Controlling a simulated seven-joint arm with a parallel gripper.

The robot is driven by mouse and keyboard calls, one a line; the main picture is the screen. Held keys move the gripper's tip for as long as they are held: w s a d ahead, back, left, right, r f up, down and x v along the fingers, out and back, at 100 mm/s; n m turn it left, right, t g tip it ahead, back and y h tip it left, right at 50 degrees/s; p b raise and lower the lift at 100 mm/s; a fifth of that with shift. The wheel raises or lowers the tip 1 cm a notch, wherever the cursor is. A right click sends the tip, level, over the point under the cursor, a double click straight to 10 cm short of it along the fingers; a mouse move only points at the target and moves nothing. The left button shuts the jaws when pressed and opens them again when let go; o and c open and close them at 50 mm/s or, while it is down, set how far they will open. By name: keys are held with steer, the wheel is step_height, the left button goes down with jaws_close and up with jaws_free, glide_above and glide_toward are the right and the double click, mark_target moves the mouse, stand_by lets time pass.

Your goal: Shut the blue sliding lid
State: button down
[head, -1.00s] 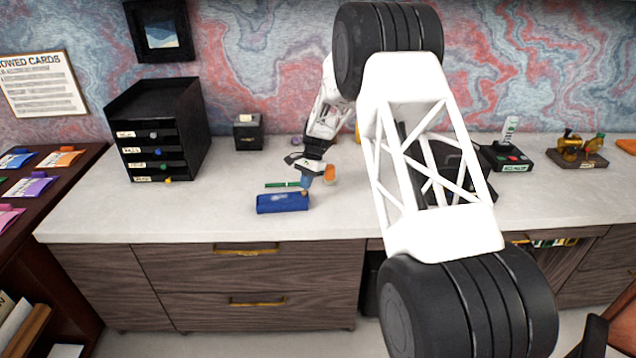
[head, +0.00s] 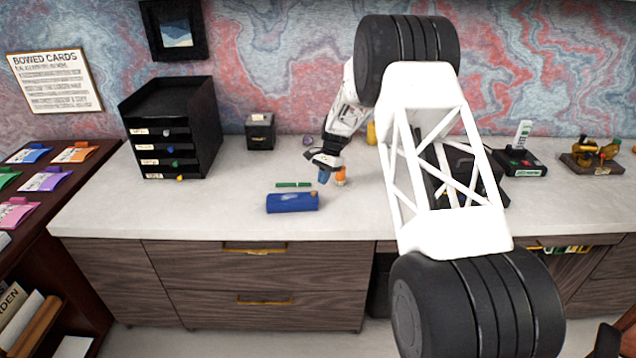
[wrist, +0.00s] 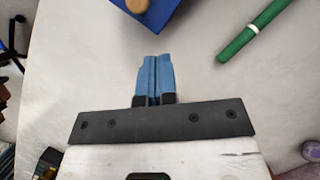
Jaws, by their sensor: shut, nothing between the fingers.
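A blue box (head: 285,205) lies near the front of the desk in the head view, with a small tan knob (head: 314,194) at its right end. The lid cannot be told apart from the body, so how far it is open is unclear. In the wrist view, a corner of the blue box (wrist: 168,18) and the tan knob (wrist: 136,4) show at the top edge. My gripper (head: 323,178) is shut and empty, behind and to the right of the box. Its blue fingertips (wrist: 154,62) point toward the box across a gap of bare desk.
A green pen (head: 293,185) lies just behind the box; it also shows in the wrist view (wrist: 255,30). An orange object (head: 340,175) stands close right of my fingertips. A black drawer unit (head: 172,125) is at the back left. The desk front is clear.

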steer(key=v, duration=1)
steer(key=shift+s+a, duration=0.1)
steer(key=shift+s, duration=0.05)
steer(key=s+d+r+n+t, duration=0.1)
steer(key=s+d+r, duration=0.2)
steer(key=s+r, duration=0.55)
steer(key=s+d+r+n+t+h, duration=0.1)
steer(key=s+d+r+n, duration=0.15)
steer(key=s+r, duration=0.65)
steer(key=s+d+r+n+t, duration=0.1)
steer(key=s+d+r, duration=0.3)
steer(key=s, duration=0.9)
steer(key=s+d+f+n+t+h, duration=0.1)
steer(key=s+d, duration=0.1)
steer(key=s, duration=1.5)
steer(key=s+d+f+n+t+h, duration=0.1)
steer(key=s+d+n+t, duration=0.1)
steer(key=s, duration=1.6)
steer(key=shift+s+f, duration=0.2)
steer(key=shift+s, duration=0.1)
